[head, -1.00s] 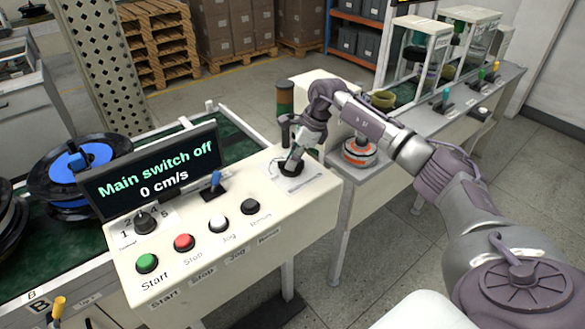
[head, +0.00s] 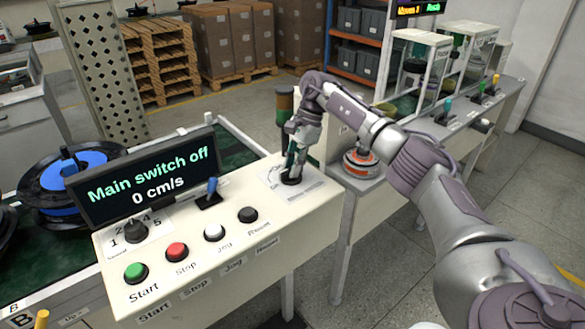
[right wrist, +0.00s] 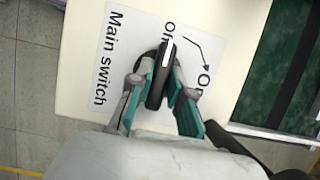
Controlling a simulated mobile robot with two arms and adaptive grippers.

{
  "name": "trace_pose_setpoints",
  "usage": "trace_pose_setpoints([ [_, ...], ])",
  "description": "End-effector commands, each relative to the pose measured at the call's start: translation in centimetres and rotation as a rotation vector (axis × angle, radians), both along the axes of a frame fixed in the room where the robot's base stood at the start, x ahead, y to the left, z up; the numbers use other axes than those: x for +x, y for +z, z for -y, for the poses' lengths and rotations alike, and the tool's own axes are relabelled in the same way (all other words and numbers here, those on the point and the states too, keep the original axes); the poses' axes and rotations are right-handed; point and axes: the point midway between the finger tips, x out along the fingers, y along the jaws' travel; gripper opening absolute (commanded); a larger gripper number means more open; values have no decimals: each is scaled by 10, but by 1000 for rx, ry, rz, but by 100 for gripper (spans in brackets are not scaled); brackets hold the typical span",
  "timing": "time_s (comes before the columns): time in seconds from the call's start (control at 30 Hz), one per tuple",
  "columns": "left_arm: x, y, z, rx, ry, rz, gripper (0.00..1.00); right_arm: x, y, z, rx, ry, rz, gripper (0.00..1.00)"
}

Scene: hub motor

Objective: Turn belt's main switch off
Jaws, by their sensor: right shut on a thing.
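The main switch is a black rotary knob (right wrist: 155,85) on a white label reading "Main switch" (right wrist: 105,60) in the right wrist view. Its white mark points up towards a partly hidden word starting with "O"; a second partly hidden word lies to the right. My right gripper (right wrist: 158,95) is shut on the knob, with a teal-padded finger on each side. In the head view my right gripper (head: 294,168) is at the knob (head: 291,180) on the panel's far right. The display (head: 145,175) reads "Main switch off" and "0 cm/s". My left gripper is not in view.
The panel (head: 275,225) also carries a green Start button (head: 135,272), a red Stop button (head: 177,251), white and black buttons, a speed dial (head: 135,231) and a blue lever (head: 211,188). An orange-and-white round part (head: 361,160) sits close behind my right arm.

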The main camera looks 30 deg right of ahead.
Motion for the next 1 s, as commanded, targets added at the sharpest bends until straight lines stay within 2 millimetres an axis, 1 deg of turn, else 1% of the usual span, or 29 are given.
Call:
trace_pose_setpoints([
  [0.5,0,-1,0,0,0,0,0,1,1,1,-1,22,5,0],
  [0.53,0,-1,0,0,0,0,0,1,1,1,-1,22,5,20],
  [0.67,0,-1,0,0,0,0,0,1,1,0,-1,21,3,42],
  [0.7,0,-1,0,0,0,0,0,1,1,0,-1,22,3,44],
  [1.0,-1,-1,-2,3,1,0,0,1,2,1,-1,21,2,44],
])
